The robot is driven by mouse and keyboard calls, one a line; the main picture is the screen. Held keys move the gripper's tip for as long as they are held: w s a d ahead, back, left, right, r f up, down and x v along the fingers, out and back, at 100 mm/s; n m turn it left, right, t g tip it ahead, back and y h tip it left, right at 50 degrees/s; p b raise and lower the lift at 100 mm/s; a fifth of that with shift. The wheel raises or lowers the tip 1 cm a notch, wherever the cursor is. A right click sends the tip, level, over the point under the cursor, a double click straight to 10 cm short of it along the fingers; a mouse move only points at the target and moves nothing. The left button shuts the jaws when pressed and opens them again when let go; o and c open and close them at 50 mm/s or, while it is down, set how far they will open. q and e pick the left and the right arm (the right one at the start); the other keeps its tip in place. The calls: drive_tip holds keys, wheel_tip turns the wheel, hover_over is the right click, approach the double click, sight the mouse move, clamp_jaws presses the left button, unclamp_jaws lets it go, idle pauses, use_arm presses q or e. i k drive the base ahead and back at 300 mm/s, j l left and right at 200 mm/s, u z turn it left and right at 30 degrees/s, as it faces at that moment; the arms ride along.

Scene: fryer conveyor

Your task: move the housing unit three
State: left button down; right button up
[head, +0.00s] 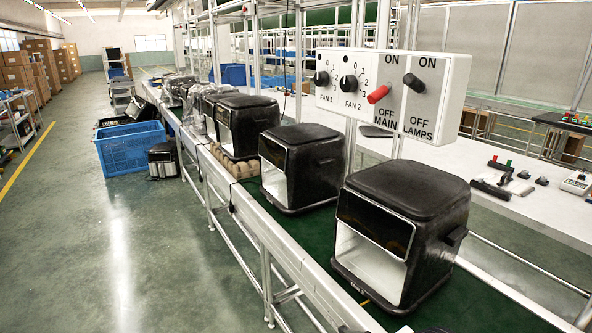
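Black fryer housing units stand upright in a row on the green conveyor belt (327,232). The nearest and largest housing (405,190) has an open, pale front cavity facing left. A second housing (303,150) stands behind it, apart from it. A third housing (250,112) stands farther back, beside brown cylindrical pieces. No number shows on them, so I cannot tell which is unit three. Neither of my grippers can be made out. Small dark bits at the bottom edge are too cut off to identify.
A white switch panel (392,92) with knobs hangs over the line behind the housings. A white worktable (500,200) with small tools runs along the right. Wrapped units stand farther up the line. A blue crate (130,148) sits on the floor at left. The left floor is mostly clear.

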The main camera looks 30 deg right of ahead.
sight(400, 224)
drive_tip(key=i+j+z, duration=0.15)
drive_tip(key=i, duration=0.4)
drive_tip(key=i+z, duration=0.2)
drive_tip(key=i, duration=0.35)
drive_tip(key=i+z, duration=0.2)
drive_tip(key=z, duration=0.2)
drive_tip(key=i+j+z, duration=0.15)
drive_tip(key=z, duration=0.3)
drive_tip(key=i+j+z, duration=0.2)
drive_tip(key=z, duration=0.2)
drive_tip(key=i+j+z, duration=0.15)
drive_tip(key=z, duration=0.3)
